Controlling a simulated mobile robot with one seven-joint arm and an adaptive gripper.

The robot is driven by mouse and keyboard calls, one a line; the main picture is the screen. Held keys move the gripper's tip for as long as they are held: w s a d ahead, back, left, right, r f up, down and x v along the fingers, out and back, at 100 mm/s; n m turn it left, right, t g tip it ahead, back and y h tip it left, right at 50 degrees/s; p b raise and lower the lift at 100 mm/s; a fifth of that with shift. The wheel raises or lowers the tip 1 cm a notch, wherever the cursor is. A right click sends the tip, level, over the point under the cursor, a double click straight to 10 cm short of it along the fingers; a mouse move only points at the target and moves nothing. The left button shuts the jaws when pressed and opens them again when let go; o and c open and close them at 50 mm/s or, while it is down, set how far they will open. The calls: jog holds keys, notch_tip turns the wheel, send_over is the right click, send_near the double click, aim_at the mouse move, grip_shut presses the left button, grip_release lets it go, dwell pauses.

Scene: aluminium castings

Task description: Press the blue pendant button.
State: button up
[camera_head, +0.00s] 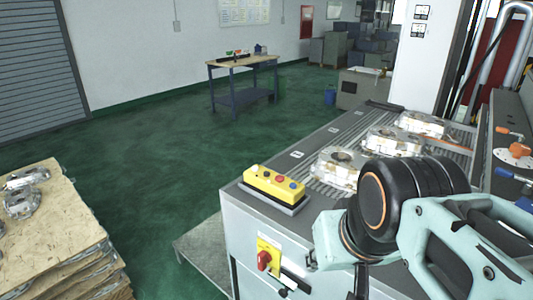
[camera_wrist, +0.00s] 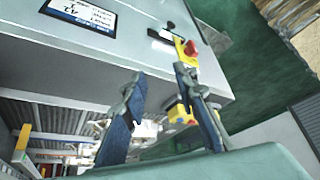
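The yellow pendant box (camera_head: 262,181) lies on a grey block at the near left corner of the machine top in the head view. Its top carries a row of buttons, with the blue button (camera_head: 293,185) at the right end beside a red one (camera_head: 280,179). In the wrist view the yellow pendant (camera_wrist: 178,112) shows beyond my fingers, partly covered by the right finger; I cannot make out the blue button clearly there. My gripper (camera_wrist: 160,72) is open and empty, its two fingers apart. In the head view the gripper is not clearly visible, low beside the machine's front.
A yellow switch box with a red knob (camera_head: 265,260) sits on the machine's front face, close to my arm. Castings (camera_head: 338,168) stand on the ribbed machine top behind the pendant. A wooden pallet stack (camera_head: 75,235) stands at left.

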grip_shut()
dwell(1.2)
